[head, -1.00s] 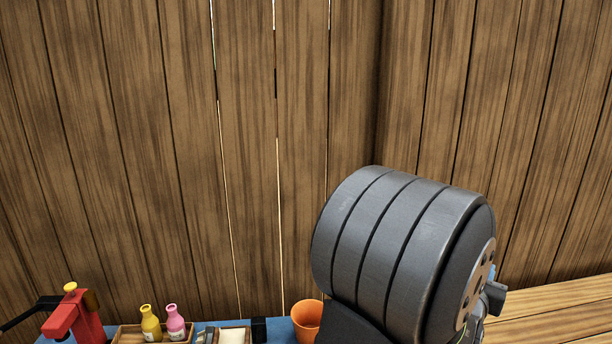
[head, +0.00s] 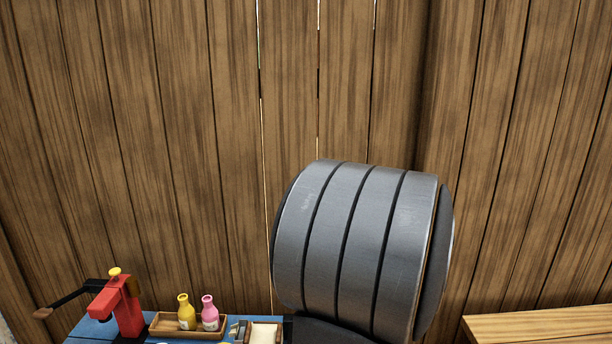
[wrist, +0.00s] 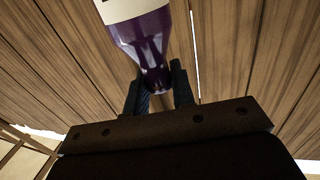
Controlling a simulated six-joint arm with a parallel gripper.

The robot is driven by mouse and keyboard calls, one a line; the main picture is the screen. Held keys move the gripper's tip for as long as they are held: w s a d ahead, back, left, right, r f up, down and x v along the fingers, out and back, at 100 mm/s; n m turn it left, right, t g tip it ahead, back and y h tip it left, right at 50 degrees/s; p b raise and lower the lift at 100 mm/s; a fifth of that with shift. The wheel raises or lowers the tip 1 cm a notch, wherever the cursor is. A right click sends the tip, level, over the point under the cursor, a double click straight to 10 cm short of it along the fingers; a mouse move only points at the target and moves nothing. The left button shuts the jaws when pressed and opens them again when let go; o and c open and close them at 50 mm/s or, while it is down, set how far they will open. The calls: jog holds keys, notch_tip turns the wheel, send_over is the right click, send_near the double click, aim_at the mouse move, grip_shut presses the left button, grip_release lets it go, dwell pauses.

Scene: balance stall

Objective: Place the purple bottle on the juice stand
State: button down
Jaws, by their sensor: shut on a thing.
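The purple bottle (wrist: 150,50) has a pale label and shows in the wrist view at the top centre. My gripper (wrist: 160,85) is shut on its narrower end, with one dark finger on each side. The bottle's far end is cut off by the frame. In the head view, neither the bottle nor the gripper shows. A small wooden tray (head: 163,328), which looks like the juice stand, is at the bottom left. It holds a yellow bottle (head: 187,316) and a pink bottle (head: 209,318), both upright, with bare tray at its left.
A red press (head: 128,308) with a black lever stands left of the tray on a blue surface (head: 93,328). A second tray with a pale block (head: 264,334) is to the right. My arm blocks the middle. A plank wall (head: 200,150) rises behind.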

jog(key=w+a+n+y, duration=0.2)
jog(key=w+a+y, duration=0.15)
jog(key=a, duration=0.85)
notch_tip(320, 180, up, 6)
jog(key=w+a+r+n+y, duration=0.1)
jog(key=w+a, duration=0.1)
jog(key=a, duration=0.3)
jog(key=w+a+r, duration=0.2)
jog(key=w+a, duration=0.1)
jog(key=a, duration=0.2)
jog(key=w+a+h, duration=0.1)
jog(key=w+a, duration=0.1)
jog(key=a, duration=1.8)
jog(key=s+a+f+m, duration=0.1)
jog(key=s+a+f, duration=0.15)
jog(key=a, duration=0.75)
jog(key=s+a+f, duration=0.1)
jog(key=s+a, duration=0.3)
jog(key=a, duration=0.5)
notch_tip(320, 180, down, 23)
jog(key=shift+s+d+r+h, duration=0.15)
jog(key=shift+r+h, duration=0.05)
jog(key=shift+h, duration=0.15)
jog(key=shift+f, duration=0.45)
